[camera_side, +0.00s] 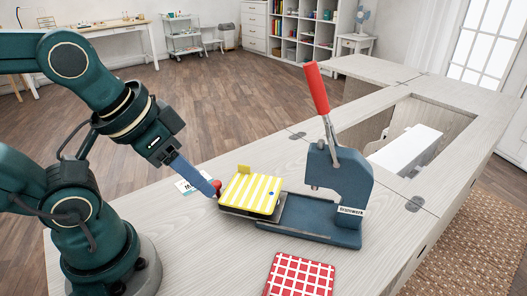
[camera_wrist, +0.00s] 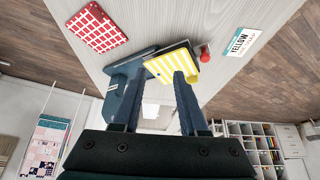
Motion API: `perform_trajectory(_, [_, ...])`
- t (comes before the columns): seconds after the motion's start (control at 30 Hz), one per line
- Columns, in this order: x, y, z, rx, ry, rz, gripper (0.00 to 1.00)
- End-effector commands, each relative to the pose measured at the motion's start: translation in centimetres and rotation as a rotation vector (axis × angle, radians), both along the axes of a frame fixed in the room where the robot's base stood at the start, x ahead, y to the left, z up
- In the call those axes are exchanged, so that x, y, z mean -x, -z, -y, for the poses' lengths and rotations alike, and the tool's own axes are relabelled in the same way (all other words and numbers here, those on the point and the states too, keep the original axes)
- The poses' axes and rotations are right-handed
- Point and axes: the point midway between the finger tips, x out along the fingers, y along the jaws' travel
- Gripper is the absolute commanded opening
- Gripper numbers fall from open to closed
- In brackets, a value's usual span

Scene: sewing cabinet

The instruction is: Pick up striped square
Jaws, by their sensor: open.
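The striped square (camera_side: 247,197) is yellow with white stripes. It lies flat on the small dark sliding tray of a blue-grey press (camera_side: 340,185), at the tray's outer end. A small yellow tab stands at its back edge and a small blue dot shows on its right side. My gripper (camera_side: 208,190) is open and empty, just left of the square by the red knob in the side view. In the wrist view, the right finger of my gripper (camera_wrist: 158,80) overlaps the square (camera_wrist: 168,65), hiding part of it. I cannot tell whether they touch.
The press has a raised red handle (camera_side: 316,88). A red checked square (camera_side: 300,276) lies on the table at the front. A red knob (camera_side: 217,187) is at the tray's left end. A lettered card (camera_wrist: 242,42) lies beyond it. A recessed opening (camera_side: 425,120) is at the right.

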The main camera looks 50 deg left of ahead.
Motion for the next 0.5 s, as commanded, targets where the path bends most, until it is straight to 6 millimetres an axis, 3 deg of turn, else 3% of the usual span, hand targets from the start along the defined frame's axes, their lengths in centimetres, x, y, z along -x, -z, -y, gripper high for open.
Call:
perform_trajectory(0.27, [-0.2, -0.7, 3.1, 0.281, -0.195, -0.185, 0.42])
perform_trajectory(0.5, [-3.4, -0.6, 3.9, 0.596, -0.52, -0.451, 0.42])
